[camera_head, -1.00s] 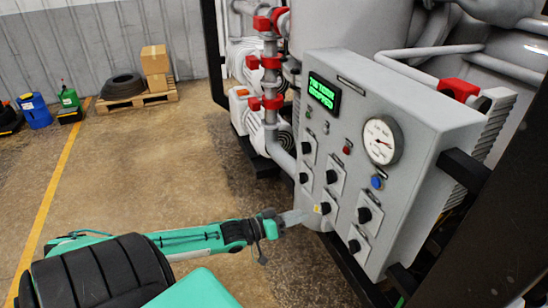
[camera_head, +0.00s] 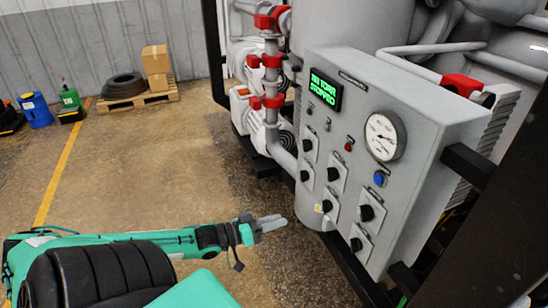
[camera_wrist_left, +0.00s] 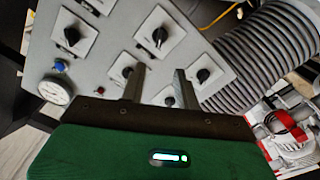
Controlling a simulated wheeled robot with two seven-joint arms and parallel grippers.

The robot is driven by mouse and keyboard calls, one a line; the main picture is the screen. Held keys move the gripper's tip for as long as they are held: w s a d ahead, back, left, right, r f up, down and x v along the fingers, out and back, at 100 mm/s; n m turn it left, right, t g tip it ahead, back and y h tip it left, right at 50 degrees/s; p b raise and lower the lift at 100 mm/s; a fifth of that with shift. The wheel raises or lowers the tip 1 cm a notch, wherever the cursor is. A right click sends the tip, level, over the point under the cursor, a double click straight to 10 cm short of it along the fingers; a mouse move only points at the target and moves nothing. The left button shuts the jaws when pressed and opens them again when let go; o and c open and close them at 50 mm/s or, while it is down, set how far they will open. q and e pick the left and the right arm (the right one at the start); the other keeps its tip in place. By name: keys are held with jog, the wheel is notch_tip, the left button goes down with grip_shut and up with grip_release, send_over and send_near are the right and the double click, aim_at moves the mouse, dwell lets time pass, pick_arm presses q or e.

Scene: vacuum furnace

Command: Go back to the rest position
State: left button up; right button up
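My left gripper (camera_head: 270,223) is in front of the control panel, to the left of its lower knobs. A gap separates the fingertips from the panel in the head view. In the left wrist view my left gripper (camera_wrist_left: 160,80) has its two fingers apart with nothing between them, and the panel knobs show beyond. My left arm reaches in from the lower left in the head view. My right gripper is not in view.
The grey control panel (camera_head: 355,100) carries several black knobs, a round gauge (camera_head: 384,136), a blue button (camera_head: 380,179) and a green display (camera_head: 324,91) reading "STOPPED". Red-clamped pipes (camera_head: 270,60) stand behind. Open floor (camera_head: 150,160) lies left; a pallet (camera_head: 138,98) with boxes is farther back.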

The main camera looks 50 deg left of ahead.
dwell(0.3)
